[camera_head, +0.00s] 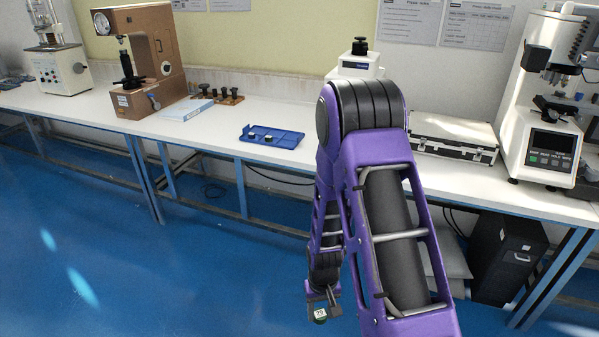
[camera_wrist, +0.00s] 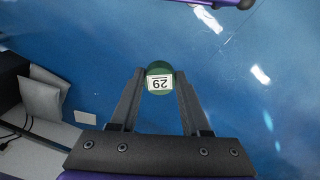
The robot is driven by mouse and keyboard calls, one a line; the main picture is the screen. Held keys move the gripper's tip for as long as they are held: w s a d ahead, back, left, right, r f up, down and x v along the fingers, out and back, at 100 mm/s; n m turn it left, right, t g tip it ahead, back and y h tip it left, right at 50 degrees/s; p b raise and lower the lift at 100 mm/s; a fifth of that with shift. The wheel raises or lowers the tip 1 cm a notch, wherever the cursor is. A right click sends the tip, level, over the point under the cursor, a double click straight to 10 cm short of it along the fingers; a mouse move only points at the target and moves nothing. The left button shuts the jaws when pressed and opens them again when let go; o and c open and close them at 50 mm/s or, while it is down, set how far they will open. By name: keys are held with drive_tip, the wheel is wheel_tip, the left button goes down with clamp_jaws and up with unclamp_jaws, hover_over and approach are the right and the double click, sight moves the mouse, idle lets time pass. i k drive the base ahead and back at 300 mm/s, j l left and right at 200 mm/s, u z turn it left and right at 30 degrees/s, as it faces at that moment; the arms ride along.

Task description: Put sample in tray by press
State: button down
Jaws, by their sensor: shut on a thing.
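My gripper (camera_head: 323,301) hangs low over the blue floor, in front of the bench and below its top. It is shut on a small round green sample (camera_head: 320,314) with a white label. In the wrist view the sample (camera_wrist: 160,82) sits between the fingertips of my gripper (camera_wrist: 160,85), and its label reads 29, upside down. A blue tray (camera_head: 290,149) lies on the white bench, up and to the left of my gripper, with a few small pieces in it. A brown press-like tester (camera_head: 150,60) stands on the bench left of the tray.
The white bench (camera_head: 225,135) runs along the wall. Between tester and tray are a light blue booklet (camera_head: 186,110) and a wooden rack (camera_head: 222,97). Right are a silver case (camera_head: 452,136) and a grey tester (camera_head: 545,145). A black cabinet (camera_head: 508,258) stands below. The floor at left is clear.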

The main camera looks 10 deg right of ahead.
sight(276, 134)
drive_tip(key=i+j+z, duration=0.4)
drive_tip(key=z, duration=0.2)
drive_tip(key=i+j+z, duration=0.15)
drive_tip(key=j, duration=0.25)
drive_tip(key=i+j+z, duration=0.15)
drive_tip(key=j, duration=0.25)
drive_tip(key=i+j, duration=0.1)
drive_tip(key=j, duration=0.25)
drive_tip(key=i+j, duration=0.15)
drive_tip(key=j, duration=0.15)
drive_tip(key=i+j+z, duration=0.1)
drive_tip(key=j, duration=0.25)
drive_tip(key=i+j, duration=0.15)
drive_tip(key=j, duration=0.2)
